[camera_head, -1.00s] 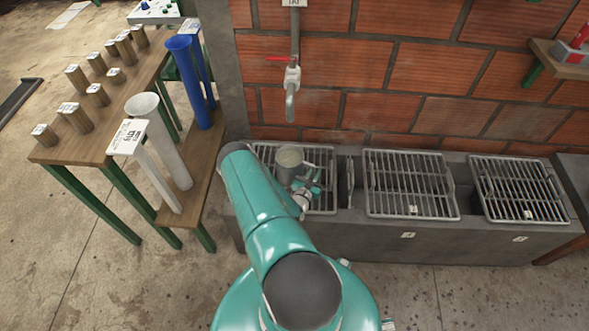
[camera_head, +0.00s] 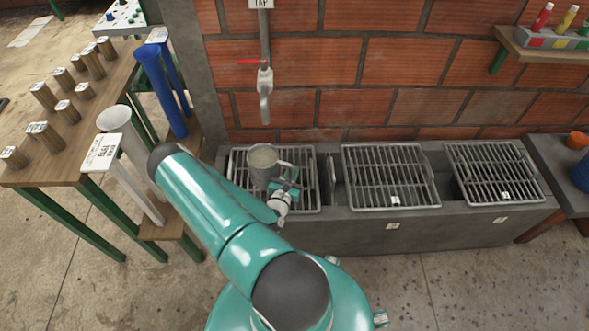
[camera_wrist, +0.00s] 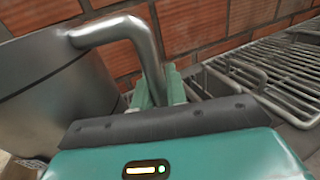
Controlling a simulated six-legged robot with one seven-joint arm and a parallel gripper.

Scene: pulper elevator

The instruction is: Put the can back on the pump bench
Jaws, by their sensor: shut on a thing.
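The can (camera_head: 262,168) is a grey metal vessel with a side handle, pale inside its open top. It looks upright over the left grate (camera_head: 305,192) of the trough, below and near the tap. I cannot tell whether it touches the grate. My gripper (camera_head: 289,181) is on the can's right side, shut on its handle. In the wrist view the can (camera_wrist: 60,95) fills the left side, and its bent handle (camera_wrist: 125,28) runs down between my gripper's fingers (camera_wrist: 160,88). No bench in view is clearly marked as the pump bench.
A tap (camera_head: 265,85) hangs on the brick wall. Two more grates (camera_head: 390,178) lie to the right. A dark bench (camera_head: 555,175) with orange and blue things stands at far right. A wooden table (camera_head: 60,170) and tall blue and white tubes stand left. A wall shelf (camera_head: 545,50) holds bottles.

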